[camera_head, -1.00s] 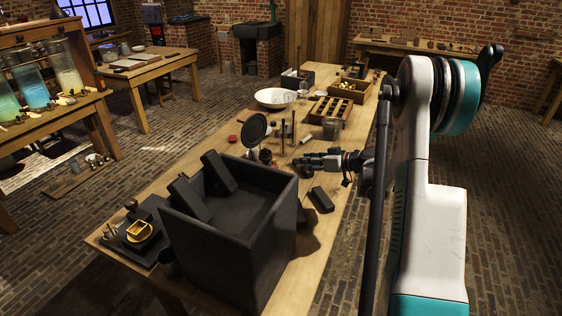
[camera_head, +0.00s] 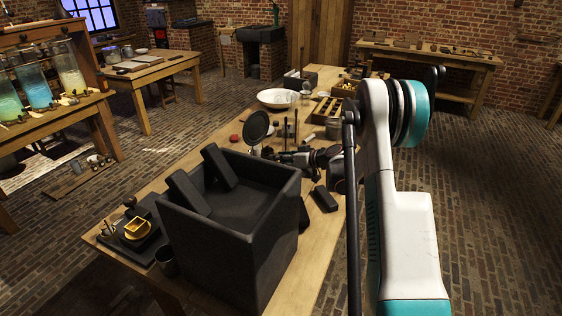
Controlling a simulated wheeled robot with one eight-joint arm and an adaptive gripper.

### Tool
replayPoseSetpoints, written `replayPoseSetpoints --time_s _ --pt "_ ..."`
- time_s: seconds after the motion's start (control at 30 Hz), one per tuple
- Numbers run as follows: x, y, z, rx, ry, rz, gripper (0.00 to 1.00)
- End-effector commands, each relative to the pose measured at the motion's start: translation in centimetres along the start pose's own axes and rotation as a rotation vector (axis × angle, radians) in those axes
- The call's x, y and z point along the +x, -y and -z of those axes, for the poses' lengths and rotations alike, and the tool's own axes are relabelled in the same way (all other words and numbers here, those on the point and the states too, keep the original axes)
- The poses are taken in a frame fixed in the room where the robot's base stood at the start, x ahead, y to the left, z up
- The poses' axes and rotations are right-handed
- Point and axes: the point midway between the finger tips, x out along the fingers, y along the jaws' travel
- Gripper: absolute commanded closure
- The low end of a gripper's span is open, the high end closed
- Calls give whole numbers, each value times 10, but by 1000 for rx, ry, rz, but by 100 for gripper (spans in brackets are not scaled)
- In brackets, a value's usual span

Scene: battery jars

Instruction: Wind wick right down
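My gripper (camera_head: 273,155) reaches in from the right, low over the long wooden workbench (camera_head: 190,160). Its tips are just below and right of a round dark disc on a stand (camera_head: 256,127), behind the big black box. The tips are small and dark, and I cannot tell whether they are open or shut, or touching anything. Thin upright rods (camera_head: 291,124) stand just behind the gripper. I cannot make out a wick or its winding knob; the box rim hides part of the area near the tips.
The open black box (camera_head: 228,245) with dark slabs stands in front. A black block (camera_head: 324,199) lies to its right. A white bowl (camera_head: 277,99), a compartment tray (camera_head: 327,108) and a metal can (camera_head: 333,128) stand farther back. Jars (camera_head: 38,88) fill a left shelf.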

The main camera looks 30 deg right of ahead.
Motion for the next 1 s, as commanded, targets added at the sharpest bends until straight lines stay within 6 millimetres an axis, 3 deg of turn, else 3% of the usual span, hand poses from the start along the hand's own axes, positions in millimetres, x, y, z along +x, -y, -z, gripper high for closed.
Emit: replayPoseSetpoints --time_s 0.17,0.37,0.7,1.0 --pt "0 0 0 0 0 0 62" --pt "0 0 0 0 0 0 100" --pt "0 1 0 -21 0 -8 100" --pt "0 4 0 -171 0 -69 100"
